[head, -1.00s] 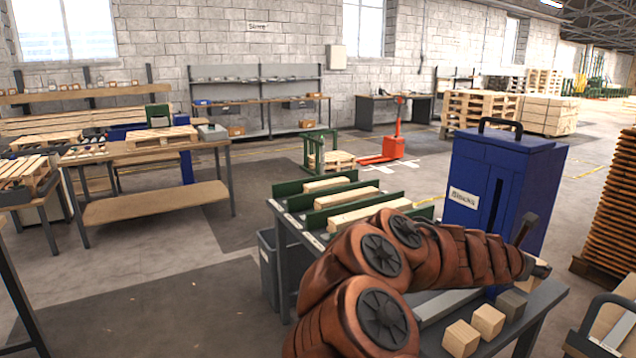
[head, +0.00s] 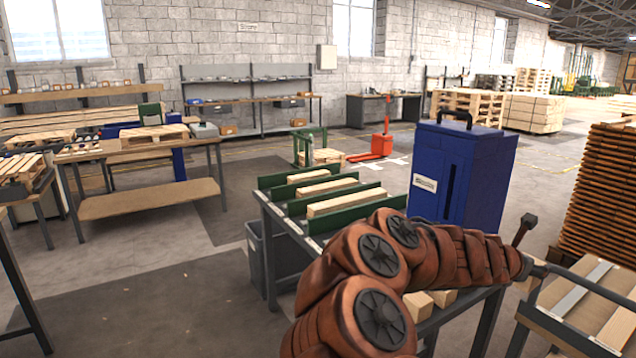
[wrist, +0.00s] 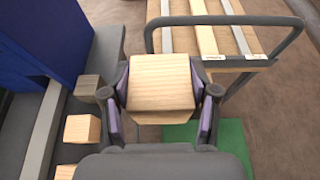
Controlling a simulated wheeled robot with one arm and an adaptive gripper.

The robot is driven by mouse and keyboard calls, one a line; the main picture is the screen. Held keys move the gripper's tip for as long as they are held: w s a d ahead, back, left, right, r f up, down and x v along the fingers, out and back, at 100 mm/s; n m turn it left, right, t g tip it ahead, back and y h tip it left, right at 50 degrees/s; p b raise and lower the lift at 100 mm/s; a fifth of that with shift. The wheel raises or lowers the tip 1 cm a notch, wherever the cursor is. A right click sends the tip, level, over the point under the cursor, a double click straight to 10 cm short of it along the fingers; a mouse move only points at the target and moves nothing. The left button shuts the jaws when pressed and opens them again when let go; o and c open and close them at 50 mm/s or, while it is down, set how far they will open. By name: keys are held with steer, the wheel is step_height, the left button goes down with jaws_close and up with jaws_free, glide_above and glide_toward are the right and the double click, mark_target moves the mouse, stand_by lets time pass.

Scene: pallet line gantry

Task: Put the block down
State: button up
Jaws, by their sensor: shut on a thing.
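A light wooden block (wrist: 160,82) is gripped between the two fingers of my gripper (wrist: 161,100) in the wrist view. My gripper is shut on it, with a finger on each side. Below it in the wrist view a green surface (wrist: 228,140) shows, partly hidden by my gripper.
Loose blocks (wrist: 82,128) lie on the grey table at left, beside a darker block (wrist: 89,86). A tall blue machine (head: 462,175) stands on the table. A cart with a dark rail (wrist: 225,62) and wooden boards (head: 590,300) is at right. Stacked brown pallets (head: 600,190) stand behind it.

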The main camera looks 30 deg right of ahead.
steer(key=shift+w+a+f, duration=0.1)
steer(key=shift+a, duration=0.1)
steer(key=w+a+f+n+t+y+b, duration=0.1)
steer(key=w+a+f+n+t+b, duration=0.25)
steer(key=w+a, duration=0.8)
steer(key=w+a+f+n+t+y+b, duration=0.2)
steer(key=w+a+f+n+t, duration=0.25)
steer(key=w+a, duration=0.7)
steer(key=w+a+f+n+t+y+b, duration=0.15)
steer(key=w+a, duration=0.25)
steer(key=a, duration=0.5)
steer(key=w+a+f+n+t+y+b, duration=0.1)
steer(key=w+a+f+n+y+b, duration=0.2)
steer(key=a, duration=0.7)
steer(key=w+a+f+n+t+y, duration=0.1)
steer(key=w+a+n+t+y, duration=0.1)
steer(key=w+a, duration=0.5)
steer(key=s+a+r+p, duration=0.2)
steer(key=a+r+p, duration=0.1)
steer(key=r+p, duration=1.3)
steer(key=shift+r+p, duration=0.3)
steer(key=shift+r, duration=0.1)
steer(key=shift+s+f+m, duration=0.1)
steer(key=shift+s+m, duration=0.05)
steer(key=shift+m, duration=0.1)
